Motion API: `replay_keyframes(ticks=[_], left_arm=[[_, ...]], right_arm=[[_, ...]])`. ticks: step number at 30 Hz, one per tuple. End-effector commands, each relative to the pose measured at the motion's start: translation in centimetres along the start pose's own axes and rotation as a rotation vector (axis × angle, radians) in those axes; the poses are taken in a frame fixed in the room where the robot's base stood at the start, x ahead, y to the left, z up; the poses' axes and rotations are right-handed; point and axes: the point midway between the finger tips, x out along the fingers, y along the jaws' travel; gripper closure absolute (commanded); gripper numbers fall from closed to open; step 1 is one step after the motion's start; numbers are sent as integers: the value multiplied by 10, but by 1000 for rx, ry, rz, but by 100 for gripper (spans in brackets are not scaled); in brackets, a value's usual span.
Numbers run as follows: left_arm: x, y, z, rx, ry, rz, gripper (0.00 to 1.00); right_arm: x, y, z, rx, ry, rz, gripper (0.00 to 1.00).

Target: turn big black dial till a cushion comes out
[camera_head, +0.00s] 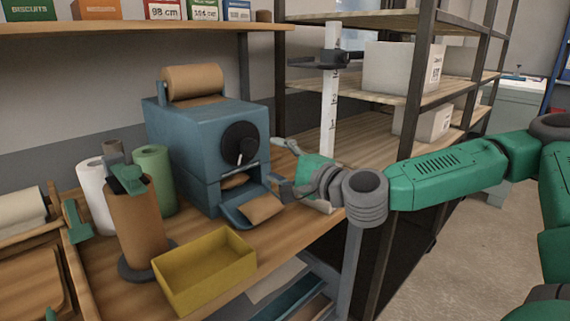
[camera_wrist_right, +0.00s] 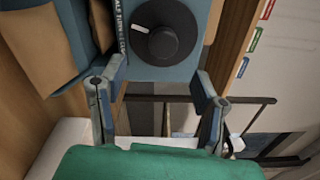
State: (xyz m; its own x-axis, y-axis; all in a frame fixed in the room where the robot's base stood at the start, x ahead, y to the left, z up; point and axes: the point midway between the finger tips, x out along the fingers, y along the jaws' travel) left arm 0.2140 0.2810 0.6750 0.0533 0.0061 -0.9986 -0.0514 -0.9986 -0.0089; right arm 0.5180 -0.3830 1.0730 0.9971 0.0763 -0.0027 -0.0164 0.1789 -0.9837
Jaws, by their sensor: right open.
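The big black dial (camera_head: 237,143) is on the front of a blue machine (camera_head: 181,125) that carries a kraft paper roll (camera_head: 192,81). Its white mark points down in the head view. A brown paper cushion (camera_head: 261,209) lies on the machine's front chute, and more brown paper shows in the slot (camera_head: 234,181). My right gripper (camera_head: 276,162) is open and empty, to the right of the dial and apart from it. In the right wrist view, the dial (camera_wrist_right: 162,38) lies beyond and between the open fingertips (camera_wrist_right: 158,74). My left gripper is not in view.
A yellow bin (camera_head: 205,272) stands on the table in front of the machine. A brown roll on a stand (camera_head: 135,225), with white and green rolls behind, is to the left. A shelf rack (camera_head: 395,90) with boxes stands behind my right arm.

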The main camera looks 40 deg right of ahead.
Motion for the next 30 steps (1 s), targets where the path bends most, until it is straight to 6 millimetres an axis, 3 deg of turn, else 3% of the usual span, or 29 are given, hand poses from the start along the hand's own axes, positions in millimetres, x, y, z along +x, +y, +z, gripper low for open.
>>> replay_keyframes(ticks=[9,30], left_arm=[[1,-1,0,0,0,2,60],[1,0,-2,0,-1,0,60]], right_arm=[[-24,0,0,-1,2,1,44],[-26,1,-1,-1,1,1,44]])
